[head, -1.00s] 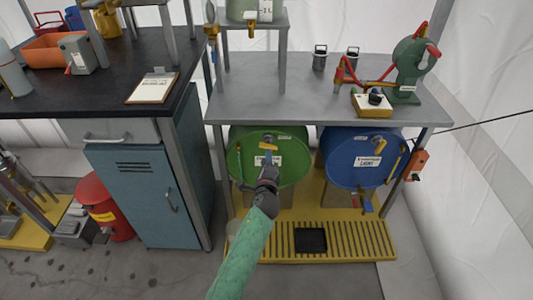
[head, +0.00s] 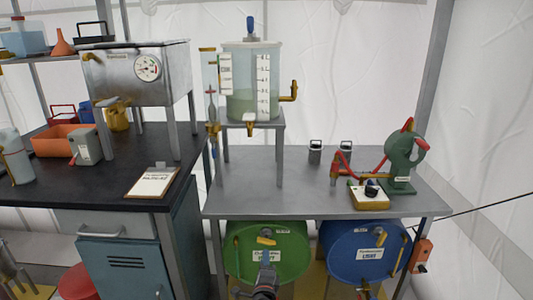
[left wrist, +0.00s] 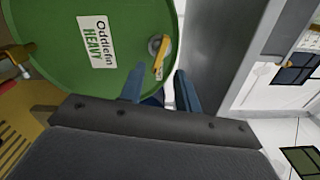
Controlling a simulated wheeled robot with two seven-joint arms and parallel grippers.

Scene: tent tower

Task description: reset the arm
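My left gripper (head: 266,266) is at the bottom of the head view, in front of the green drum (head: 290,262). In the left wrist view its two blue fingers (left wrist: 159,88) stand apart, with no object clearly held between them. The drum fills the upper left of that view, with its "Oddlefin HEAVY" label (left wrist: 97,40). The drum's yellow tap handle (left wrist: 160,60) is just beyond the fingertips; I cannot tell whether they touch it. My right gripper is in neither view.
A blue drum (head: 362,255) lies to the right under the grey bench (head: 310,203). On the bench are a clear tank on a stand (head: 252,85) and a green pump (head: 402,160). A blue cabinet (head: 122,268) stands to the left. An orange box (head: 421,256) hangs at the bench's right leg.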

